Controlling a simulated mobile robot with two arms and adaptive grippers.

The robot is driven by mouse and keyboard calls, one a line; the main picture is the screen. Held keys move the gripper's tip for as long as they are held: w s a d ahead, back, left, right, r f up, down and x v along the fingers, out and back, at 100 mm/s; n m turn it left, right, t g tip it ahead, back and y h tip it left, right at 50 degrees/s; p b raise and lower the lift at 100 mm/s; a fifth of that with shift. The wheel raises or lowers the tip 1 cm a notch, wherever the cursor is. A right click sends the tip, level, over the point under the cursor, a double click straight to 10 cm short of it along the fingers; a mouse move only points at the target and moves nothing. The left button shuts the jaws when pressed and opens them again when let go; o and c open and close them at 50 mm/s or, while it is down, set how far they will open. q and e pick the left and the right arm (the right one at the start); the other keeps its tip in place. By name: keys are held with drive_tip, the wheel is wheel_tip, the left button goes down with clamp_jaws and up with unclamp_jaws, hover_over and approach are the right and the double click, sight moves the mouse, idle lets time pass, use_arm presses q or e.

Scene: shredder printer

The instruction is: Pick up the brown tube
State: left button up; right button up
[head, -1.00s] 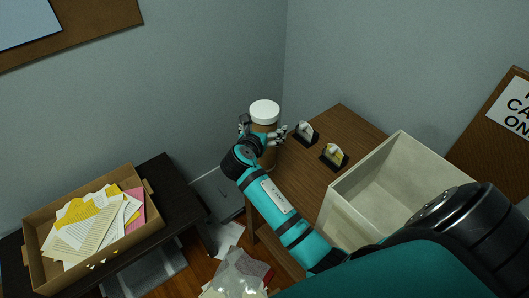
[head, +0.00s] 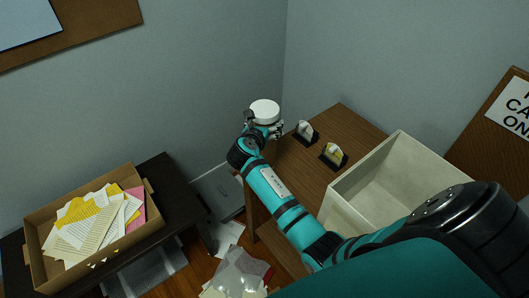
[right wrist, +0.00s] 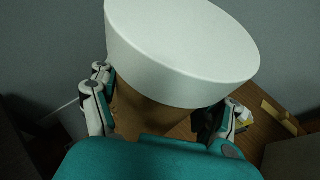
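The brown tube (right wrist: 150,113) has a wide white lid (head: 264,111) and stands upright on the left end of the wooden table (head: 300,172). In the head view its lid shows, while my gripper hides most of its brown body. My right gripper (head: 264,130) is around the tube just below the lid. In the right wrist view, the gripper's fingers (right wrist: 165,115) stand on both sides of the brown body. The left finger is close to the tube; a gap appears beside the right finger. My left gripper is not in view.
Two small dark holders (head: 333,156) stand on the table right of the tube. A large cream bin (head: 350,205) is further right. A cardboard box of papers (head: 50,270) rests on a dark table at left. Loose papers (head: 228,237) lie on the floor.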

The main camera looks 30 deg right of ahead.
drive_tip(key=c, duration=0.9)
drive_tip(key=shift+c, duration=0.4)
drive_tip(key=shift+r, duration=0.1)
